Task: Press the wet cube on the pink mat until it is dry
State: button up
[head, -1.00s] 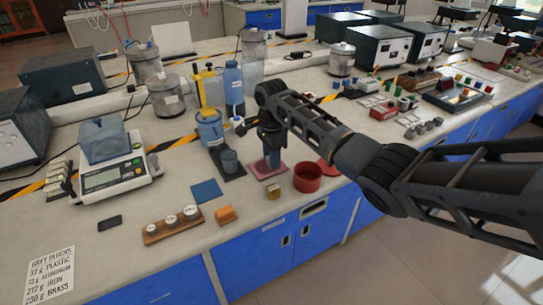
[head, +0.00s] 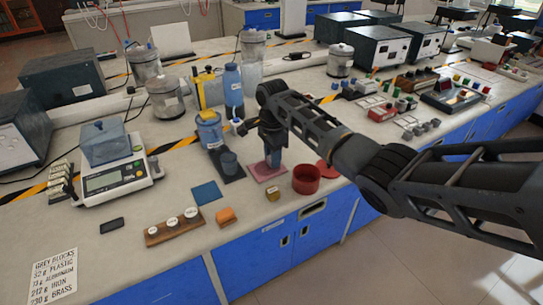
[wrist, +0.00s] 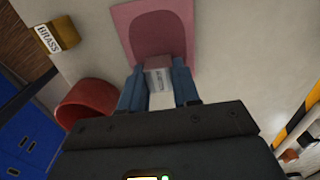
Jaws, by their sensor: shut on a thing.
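My gripper (head: 273,160) points down at the pink mat (head: 262,176) near the front edge of the bench. In the head view the fingers hide the cube. I cannot tell whether the cube touches the mat.
A red pot (head: 306,181) stands close right of the mat. A brass block (head: 272,194) sits in front of it.

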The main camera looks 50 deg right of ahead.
jog(key=shift+r, duration=0.15)
notch_tip(320, 180, up, 3)
jog(key=p, duration=0.3)
jog(key=shift+r+p, duration=0.45)
jog(key=shift+r, duration=0.55)
jog(key=shift+w, duration=0.15)
dwell(0.9)
